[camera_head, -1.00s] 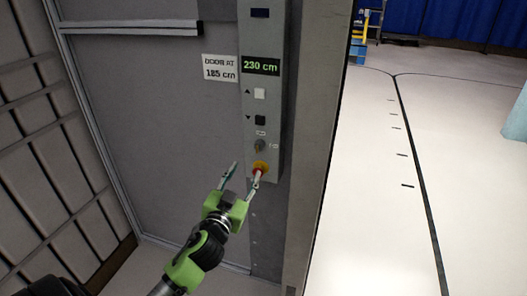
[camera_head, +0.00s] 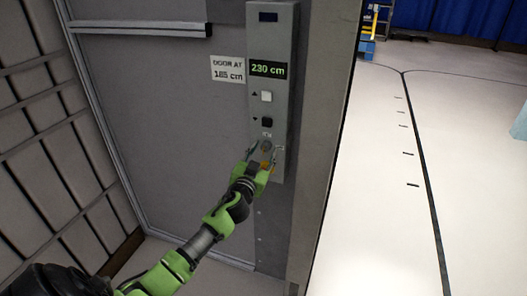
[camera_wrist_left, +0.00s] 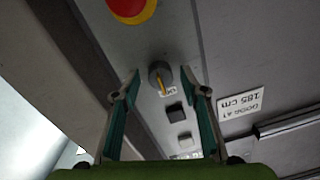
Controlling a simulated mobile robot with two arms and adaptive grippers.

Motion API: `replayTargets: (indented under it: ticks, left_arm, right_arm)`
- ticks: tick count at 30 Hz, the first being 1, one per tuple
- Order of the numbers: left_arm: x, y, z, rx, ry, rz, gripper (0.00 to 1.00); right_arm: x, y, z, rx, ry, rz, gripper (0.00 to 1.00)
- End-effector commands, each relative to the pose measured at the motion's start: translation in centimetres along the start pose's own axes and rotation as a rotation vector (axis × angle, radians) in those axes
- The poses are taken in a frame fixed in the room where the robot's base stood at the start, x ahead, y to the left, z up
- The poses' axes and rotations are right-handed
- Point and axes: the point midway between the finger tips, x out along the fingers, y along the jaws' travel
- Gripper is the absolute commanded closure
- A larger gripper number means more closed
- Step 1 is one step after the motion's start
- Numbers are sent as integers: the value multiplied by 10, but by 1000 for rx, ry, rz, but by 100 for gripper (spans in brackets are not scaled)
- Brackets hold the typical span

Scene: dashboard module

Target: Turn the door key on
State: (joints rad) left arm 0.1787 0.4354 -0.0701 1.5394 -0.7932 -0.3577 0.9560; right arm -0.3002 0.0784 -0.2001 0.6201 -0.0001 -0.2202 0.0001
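The door key is a dark round switch with a yellow-orange key or pointer (camera_wrist_left: 160,76), on a grey control panel (camera_head: 284,45). In the head view the switch (camera_head: 266,145) is partly behind my left gripper (camera_head: 263,152). In the left wrist view my left gripper (camera_wrist_left: 161,84) is open, with its two fingers on either side of the switch. I see gaps between the fingers and the switch; whether the tips reach its depth I cannot tell. My right gripper is not in view.
A red and yellow push button (camera_wrist_left: 131,9) sits below the switch, mostly hidden in the head view. Above it are a black button (camera_head: 267,121), a white button (camera_head: 266,97) and a "230 cm" display (camera_head: 268,69). A "DOOR AT 185 cm" sign (camera_head: 228,69) is to the left.

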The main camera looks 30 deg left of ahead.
Motion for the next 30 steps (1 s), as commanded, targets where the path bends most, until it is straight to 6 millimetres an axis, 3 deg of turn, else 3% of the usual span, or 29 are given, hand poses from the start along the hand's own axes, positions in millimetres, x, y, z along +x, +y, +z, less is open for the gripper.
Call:
replayTargets:
  ticks: [5, 10, 22, 30]
  left_arm:
    - [0, 0, 0, 0, 0, 0, 60]
    - [0, 0, 0, 0, 0, 0, 98]
    - [0, 0, 1, 42, 3, -1, 98]
    - [0, 1, 1, 208, 12, -4, 98]
  right_arm:
    - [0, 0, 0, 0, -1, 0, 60]
    - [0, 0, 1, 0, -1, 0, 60]
    - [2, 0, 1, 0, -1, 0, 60]
    - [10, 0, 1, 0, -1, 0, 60]
